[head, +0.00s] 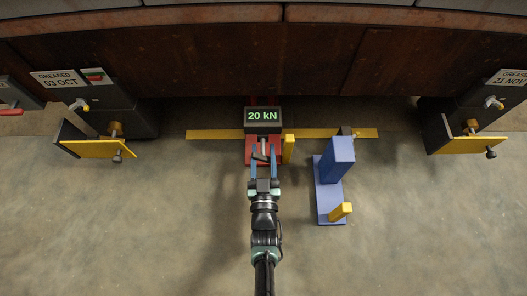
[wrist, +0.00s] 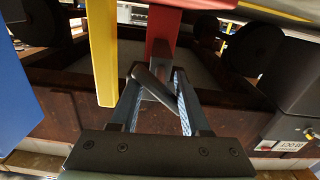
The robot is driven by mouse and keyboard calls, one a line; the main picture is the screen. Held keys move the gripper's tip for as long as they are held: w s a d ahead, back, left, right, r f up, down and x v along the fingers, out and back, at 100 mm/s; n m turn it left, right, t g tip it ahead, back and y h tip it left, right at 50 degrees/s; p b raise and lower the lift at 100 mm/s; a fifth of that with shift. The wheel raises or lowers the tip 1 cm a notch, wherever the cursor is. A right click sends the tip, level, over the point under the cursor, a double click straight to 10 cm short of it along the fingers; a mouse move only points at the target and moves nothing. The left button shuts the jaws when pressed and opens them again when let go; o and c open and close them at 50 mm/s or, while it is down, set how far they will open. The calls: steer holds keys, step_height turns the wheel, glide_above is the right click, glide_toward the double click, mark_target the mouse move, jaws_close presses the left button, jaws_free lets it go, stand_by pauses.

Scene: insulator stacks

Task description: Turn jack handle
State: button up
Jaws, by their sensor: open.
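The red jack (head: 263,148) stands at the middle of the head view, with a dark readout box (head: 263,116) showing "20 kN" behind it. Its dark bar-shaped handle (wrist: 153,86) lies slanted between my fingers in the wrist view, below a red part of the jack (wrist: 162,32). My gripper (head: 262,153) is open at the front of the jack, its two blue fingers either side of the handle. The wrist view shows the fingers (wrist: 158,76) spread, with the handle's ends close to them; I cannot tell whether they touch.
A yellow post (head: 288,149) stands just right of the jack, and shows left of the fingers in the wrist view (wrist: 103,50). A blue stand (head: 337,158) with a yellow block (head: 340,211) is further right. Yellow-plated brackets (head: 100,148) (head: 465,145) flank both sides.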

jaws_close()
steer(key=shift+d+m, duration=0.1)
steer(key=shift+m, duration=0.5)
steer(key=o, duration=0.9)
jaws_free()
steer(key=s+p, duration=0.4)
steer(key=s, duration=0.9)
steer(key=shift+p, duration=0.35)
